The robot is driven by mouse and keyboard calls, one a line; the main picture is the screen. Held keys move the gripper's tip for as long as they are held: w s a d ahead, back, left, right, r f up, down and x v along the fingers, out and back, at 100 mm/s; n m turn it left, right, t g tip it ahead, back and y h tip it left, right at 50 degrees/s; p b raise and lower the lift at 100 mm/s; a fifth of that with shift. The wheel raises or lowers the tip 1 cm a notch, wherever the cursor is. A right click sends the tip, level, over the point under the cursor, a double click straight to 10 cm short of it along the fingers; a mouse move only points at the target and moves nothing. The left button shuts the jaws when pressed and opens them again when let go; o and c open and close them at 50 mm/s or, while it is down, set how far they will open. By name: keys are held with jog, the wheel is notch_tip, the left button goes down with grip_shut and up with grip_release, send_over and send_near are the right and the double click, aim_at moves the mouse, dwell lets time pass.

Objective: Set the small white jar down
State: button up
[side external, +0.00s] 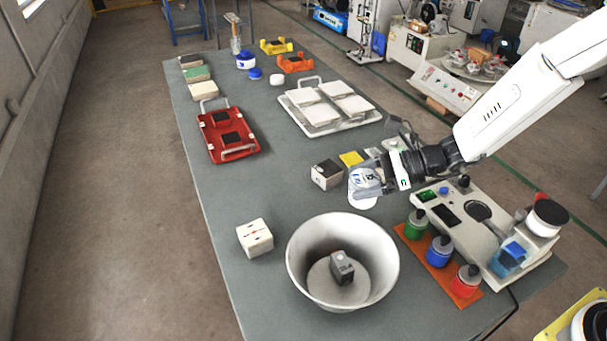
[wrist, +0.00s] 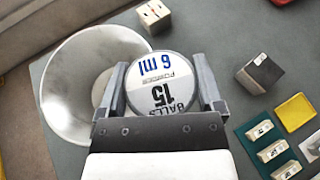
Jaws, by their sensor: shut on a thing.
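The small white jar (wrist: 160,82) has a round face toward the wrist camera, with "BALLS 15" and "6 ml" printed on it. In the side view the jar (side external: 362,200) shows its white side below my gripper's fingers. My gripper (side external: 368,183) is shut on the jar, one finger on each side; the wrist view shows both fingers (wrist: 162,88) against it.
A large white bowl (side external: 306,250) holds a dark block (side external: 342,267). An orange tray (side external: 412,248) with coloured bottles is on the right. Table is bare at left centre.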

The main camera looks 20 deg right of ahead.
jog(key=w+a+m+t, duration=0.1)
jog(key=w+a+m, duration=0.1)
jog(key=w+a, duration=0.3)
jog(key=a, duration=0.2)
jog(key=shift+a+r+t+h, duration=0.25)
jog(key=shift+a+t+h, duration=0.05)
jog(key=shift+t+h, duration=0.1)
jog(key=shift+w+a+f, duration=0.8)
jog(key=shift+w+f, duration=0.75)
jog(key=shift+w, duration=0.55)
jog(key=shift+w+a+f, duration=0.85)
jog(key=shift+w+f, duration=0.75)
jog(key=shift+w, duration=0.45)
jog(key=shift+w+a+f, duration=0.8)
jog(key=shift+w+f, duration=0.75)
jog(key=shift+w, duration=0.55)
jog(key=shift+w+a+f, duration=0.1)
jog(key=shift+w+f, duration=0.2)
jog(key=shift+f, duration=1.5)
jog(key=shift+f, duration=0.15)
